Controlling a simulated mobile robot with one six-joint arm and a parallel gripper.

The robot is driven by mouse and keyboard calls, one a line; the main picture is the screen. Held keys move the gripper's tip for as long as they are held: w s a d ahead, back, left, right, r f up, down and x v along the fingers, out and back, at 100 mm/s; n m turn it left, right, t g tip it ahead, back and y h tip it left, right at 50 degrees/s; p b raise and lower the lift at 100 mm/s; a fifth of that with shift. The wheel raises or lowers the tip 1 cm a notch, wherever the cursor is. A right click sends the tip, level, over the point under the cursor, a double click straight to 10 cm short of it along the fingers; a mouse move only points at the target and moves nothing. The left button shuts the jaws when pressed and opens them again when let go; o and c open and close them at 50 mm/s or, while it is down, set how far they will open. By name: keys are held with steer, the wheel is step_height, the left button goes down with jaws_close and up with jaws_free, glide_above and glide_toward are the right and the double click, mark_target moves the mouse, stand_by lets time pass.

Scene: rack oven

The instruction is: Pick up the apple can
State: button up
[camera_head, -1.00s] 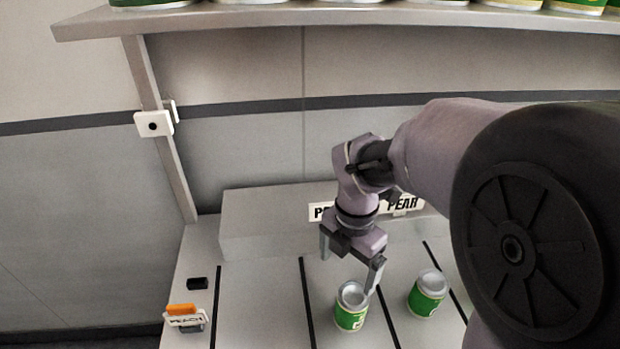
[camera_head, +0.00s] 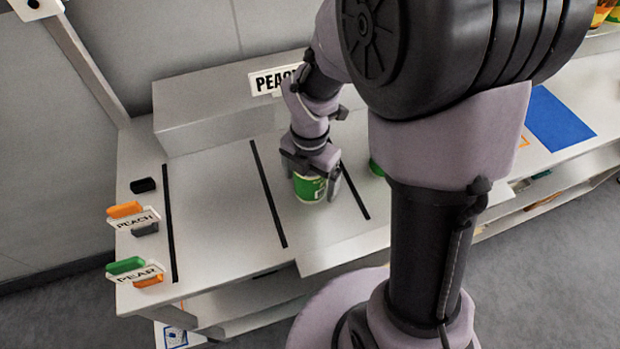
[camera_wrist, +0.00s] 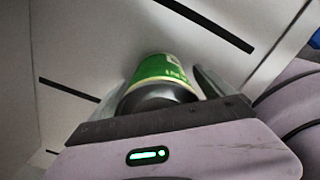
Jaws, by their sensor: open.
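A green-labelled can (camera_head: 309,190) stands upright on the grey shelf surface, in the lane between two black strips. My gripper (camera_head: 312,182) is down over it, pointing down, with a finger on each side of the can. In the wrist view the can (camera_wrist: 163,72) sits between the two fingers of my open gripper (camera_wrist: 162,88). Its label text is too small and cut off to read, so I cannot tell that it says apple. Whether the fingers touch the can cannot be told.
A second green can (camera_head: 376,168) is mostly hidden behind my arm, to the right. A PEACH sign (camera_head: 270,80) stands behind. Small PEACH (camera_head: 135,222) and PEAR (camera_head: 136,274) tags are at left. A blue mat (camera_head: 558,118) lies at right. The left lane is clear.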

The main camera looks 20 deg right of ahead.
steer(key=shift+r, duration=0.15)
jaws_close()
steer(key=shift+r, duration=0.25)
step_height(320, 180, up, 4)
steer(key=p, duration=0.3)
steer(key=shift+f, duration=0.2)
steer(key=s+d+p, duration=0.1)
steer(key=s+d, duration=0.2)
steer(key=s, duration=0.1)
steer(key=s+d+p, duration=0.1)
steer(key=s+d, duration=0.2)
steer(key=s, duration=0.1)
steer(key=s+d+r+p, duration=0.1)
steer(key=s+d, duration=0.2)
steer(key=d, duration=0.1)
steer(key=shift+s+d, duration=0.1)
steer(key=shift+s, duration=0.3)
steer(key=shift+s+d, duration=0.15)
steer(key=shift+s, duration=0.05)
steer(key=shift+f, duration=0.1)
